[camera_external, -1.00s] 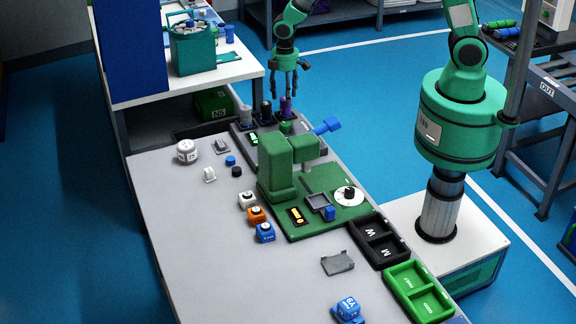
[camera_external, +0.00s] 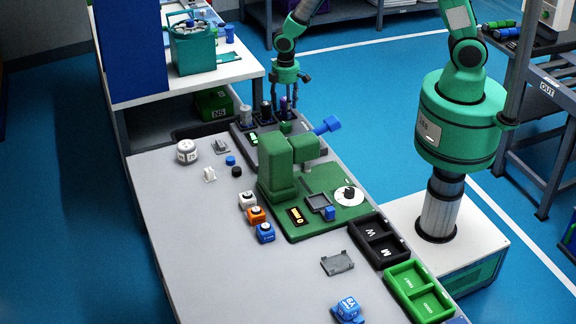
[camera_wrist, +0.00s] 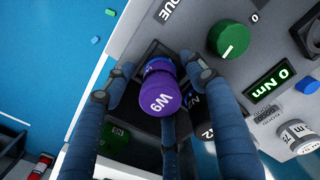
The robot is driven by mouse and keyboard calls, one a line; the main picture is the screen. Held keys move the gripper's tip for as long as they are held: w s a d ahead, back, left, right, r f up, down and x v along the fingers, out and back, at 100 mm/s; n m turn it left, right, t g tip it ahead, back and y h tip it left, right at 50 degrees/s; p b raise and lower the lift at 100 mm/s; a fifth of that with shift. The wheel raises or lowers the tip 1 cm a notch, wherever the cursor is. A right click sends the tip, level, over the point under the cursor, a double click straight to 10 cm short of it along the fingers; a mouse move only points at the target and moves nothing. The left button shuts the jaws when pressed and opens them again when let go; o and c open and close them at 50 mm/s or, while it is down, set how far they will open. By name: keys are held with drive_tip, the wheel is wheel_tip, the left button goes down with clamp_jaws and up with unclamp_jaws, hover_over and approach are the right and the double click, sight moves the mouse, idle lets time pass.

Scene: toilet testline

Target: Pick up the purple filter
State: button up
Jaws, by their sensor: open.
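The purple filter (camera_wrist: 160,92), marked W9, stands in a dark holder in the wrist view. My gripper (camera_wrist: 160,100) is open, with its fingers spread around the filter and apart from it as far as I can see. In the external view my gripper (camera_external: 286,103) points down over the holder row at the far end of the bench, and its fingers mostly hide the purple filter there.
Other cylinders (camera_external: 265,110) stand in the row to the left of my gripper. A green knob (camera_wrist: 230,39) and a torque display (camera_wrist: 270,86) are close by on the panel.

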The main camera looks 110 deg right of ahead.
idle(0.4)
drive_tip(key=c, duration=1.3)
drive_tip(key=shift+r, duration=0.1)
drive_tip(key=shift+r, duration=0.35)
wheel_tip(320, 180, up, 3)
drive_tip(key=s+a, duration=0.2)
drive_tip(key=s, duration=0.2)
drive_tip(key=s+a, duration=0.3)
drive_tip(key=s, duration=0.2)
drive_tip(key=s+a+r+p, duration=0.1)
drive_tip(key=s+a, duration=0.2)
drive_tip(key=s, duration=0.1)
drive_tip(key=shift+s+a+r, duration=0.1)
drive_tip(key=shift+s+a, duration=0.15)
drive_tip(key=shift+s, duration=0.05)
